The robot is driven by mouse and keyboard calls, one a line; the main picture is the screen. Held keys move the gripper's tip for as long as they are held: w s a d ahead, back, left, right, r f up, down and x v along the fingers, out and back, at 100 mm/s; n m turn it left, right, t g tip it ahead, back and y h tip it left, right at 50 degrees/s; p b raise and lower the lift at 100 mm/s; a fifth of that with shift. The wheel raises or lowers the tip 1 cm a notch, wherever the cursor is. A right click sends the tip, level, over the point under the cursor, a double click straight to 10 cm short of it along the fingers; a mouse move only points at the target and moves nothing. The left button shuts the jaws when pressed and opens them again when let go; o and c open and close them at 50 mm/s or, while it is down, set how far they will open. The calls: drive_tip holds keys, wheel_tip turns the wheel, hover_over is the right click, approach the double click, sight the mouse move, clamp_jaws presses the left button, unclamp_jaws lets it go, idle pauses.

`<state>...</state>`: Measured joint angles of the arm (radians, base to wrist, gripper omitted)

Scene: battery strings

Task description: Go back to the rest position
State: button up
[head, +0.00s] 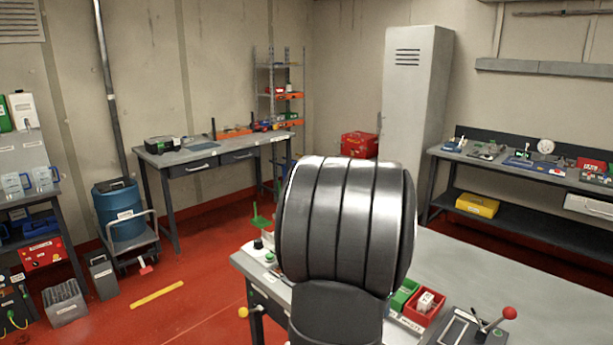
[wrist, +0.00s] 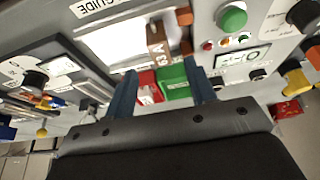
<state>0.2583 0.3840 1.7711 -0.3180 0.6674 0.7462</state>
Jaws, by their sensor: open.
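My gripper (wrist: 161,72) shows in the wrist view with its two blue-grey fingers spread apart. No object is held between them. Beyond the fingers, at a distance, a red bin (wrist: 147,90) and a green bin (wrist: 174,82) show in the gap. In the head view my own arm fills the middle foreground and my gripper is hidden. The grey workbench (head: 510,262) lies in front of me, partly covered by my arm.
On the bench, a green bin (head: 404,295) and a red bin (head: 425,306) stand right of my arm, near a device with a red-knobbed lever (head: 478,328). The bench's right part looks clear. The wrist view shows a panel with a green button (wrist: 232,18).

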drive_tip(key=shift+x, duration=3.5)
drive_tip(key=shift+r, duration=0.1)
drive_tip(key=v, duration=1.7)
drive_tip(key=x, duration=1.7)
drive_tip(key=shift+f, duration=0.3)
wheel_tip(320, 180, up, 9)
drive_tip(key=shift+r, duration=0.15)
drive_tip(key=w+d+r, duration=0.1)
drive_tip(key=d, duration=0.6)
drive_tip(key=shift+w, duration=0.2)
